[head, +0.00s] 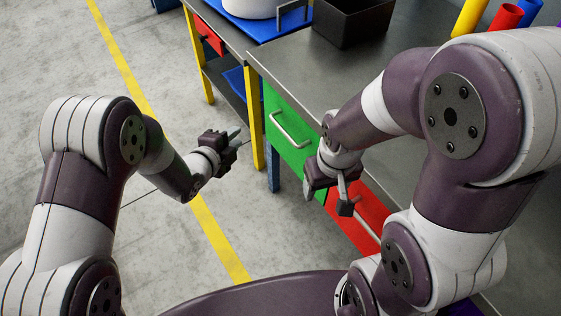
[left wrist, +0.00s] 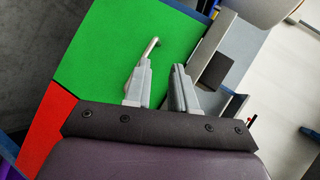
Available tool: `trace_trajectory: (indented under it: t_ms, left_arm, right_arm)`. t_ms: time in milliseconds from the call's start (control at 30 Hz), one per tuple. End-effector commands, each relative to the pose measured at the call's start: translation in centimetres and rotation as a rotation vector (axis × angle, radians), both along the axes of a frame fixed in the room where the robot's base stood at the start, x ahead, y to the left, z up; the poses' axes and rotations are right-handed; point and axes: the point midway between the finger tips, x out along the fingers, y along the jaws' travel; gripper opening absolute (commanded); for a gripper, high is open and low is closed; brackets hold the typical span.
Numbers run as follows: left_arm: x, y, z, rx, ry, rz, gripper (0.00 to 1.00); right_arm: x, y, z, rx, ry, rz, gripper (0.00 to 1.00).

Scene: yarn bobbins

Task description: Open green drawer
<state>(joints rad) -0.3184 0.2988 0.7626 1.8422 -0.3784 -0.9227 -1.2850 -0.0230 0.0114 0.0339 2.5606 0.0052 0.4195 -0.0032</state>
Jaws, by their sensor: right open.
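The green drawer (head: 300,153) is in the front of the grey-topped workbench, and its front looks flush with the bench. Its pale bar handle (head: 291,131) stands out from the front. My left gripper (head: 236,138) is left of the drawer, apart from the handle. In the left wrist view the green front (left wrist: 100,60) fills the upper left, and the handle (left wrist: 151,48) shows just beyond the left fingertip. The left gripper's fingers (left wrist: 163,66) are apart with nothing held between them. My right gripper (head: 345,203) is open and empty, in front of the red drawer below.
A red drawer (head: 362,222) is below the green one. A yellow table leg (head: 254,120) stands left of the drawer. A black bin (head: 352,20) and coloured tubes (head: 505,17) are on the bench. The floor (head: 140,200) left of the bench is clear.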

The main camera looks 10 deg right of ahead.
Motion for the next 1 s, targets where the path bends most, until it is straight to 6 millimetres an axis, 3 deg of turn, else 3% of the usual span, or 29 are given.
trace_trajectory:
  t_ms: [33, 133, 333, 700, 1000]
  left_arm:
    - [-0.4, -1.7, -4.5, 0.012, -0.088, -0.079, 0.25]
    - [-1.3, -4.1, -6.3, 0.028, -0.25, -0.197, 0.25]
    - [-1.0, -6.4, -6.7, 0.034, -0.355, -0.26, 0.25]
    - [4.9, -12.7, -8.4, 0.033, -0.352, -0.256, 0.25]
    - [6.5, -14.4, -8.6, 0.035, -0.349, -0.255, 0.25]
  right_arm:
    - [0.0, 0.0, -4.3, 0.0, -0.001, 0.0, 0.65]
    - [0.0, 0.0, -6.2, 0.0, -0.002, 0.0, 0.65]
    - [0.0, 0.0, -6.9, 0.0, -0.003, 0.0, 0.65]
    - [0.0, 0.0, -8.8, 0.0, -0.002, 0.0, 0.65]
    - [0.0, 0.0, -9.1, 0.0, -0.002, 0.0, 0.65]
